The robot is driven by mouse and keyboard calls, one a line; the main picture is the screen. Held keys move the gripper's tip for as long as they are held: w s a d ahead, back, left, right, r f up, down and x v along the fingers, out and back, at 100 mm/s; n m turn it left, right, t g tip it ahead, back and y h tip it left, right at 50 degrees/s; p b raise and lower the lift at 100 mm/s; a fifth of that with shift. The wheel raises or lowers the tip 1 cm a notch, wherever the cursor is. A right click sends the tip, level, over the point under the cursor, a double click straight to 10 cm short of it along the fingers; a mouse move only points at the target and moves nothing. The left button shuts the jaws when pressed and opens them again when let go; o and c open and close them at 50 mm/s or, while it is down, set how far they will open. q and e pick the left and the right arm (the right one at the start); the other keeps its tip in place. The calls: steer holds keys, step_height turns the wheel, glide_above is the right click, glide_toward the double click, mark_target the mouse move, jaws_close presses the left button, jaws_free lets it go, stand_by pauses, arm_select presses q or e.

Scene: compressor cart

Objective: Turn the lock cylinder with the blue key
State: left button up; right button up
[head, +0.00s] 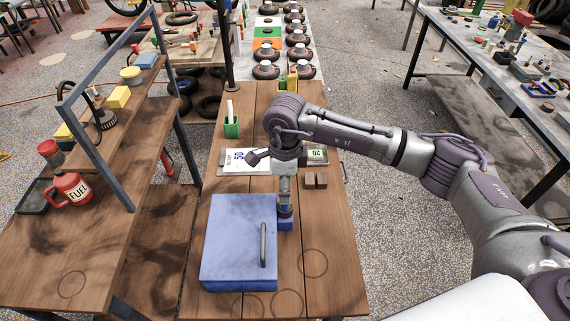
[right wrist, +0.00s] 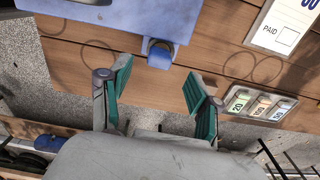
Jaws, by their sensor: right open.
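The blue box (head: 228,235) with a grey bar handle (head: 264,245) sits on the wooden table, its edge also showing in the right wrist view (right wrist: 120,14). At its right side is a small blue block (head: 286,225) below my right gripper (head: 284,195). In the right wrist view a blue piece (right wrist: 160,57), apparently the key, sits in a dark round ring, apparently the lock cylinder. My right gripper (right wrist: 158,78) is open, its teal-padded fingers apart and empty, with the blue piece just beyond and between the tips. How far the key is turned cannot be told. My left gripper is not in view.
A white PAID card (right wrist: 285,28) and a numbered tray (right wrist: 262,105) lie on the table. A shelf with a red fuel can (head: 70,190) is at left. The table front is clear.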

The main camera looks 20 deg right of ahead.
step_height(320, 180, down, 4)
steer(key=shift+s+f+p, duration=0.1)
steer(key=shift+p, duration=0.4)
steer(key=shift+f, duration=0.7)
steer(key=c, duration=0.6)
jaws_close()
steer(key=m, duration=0.4)
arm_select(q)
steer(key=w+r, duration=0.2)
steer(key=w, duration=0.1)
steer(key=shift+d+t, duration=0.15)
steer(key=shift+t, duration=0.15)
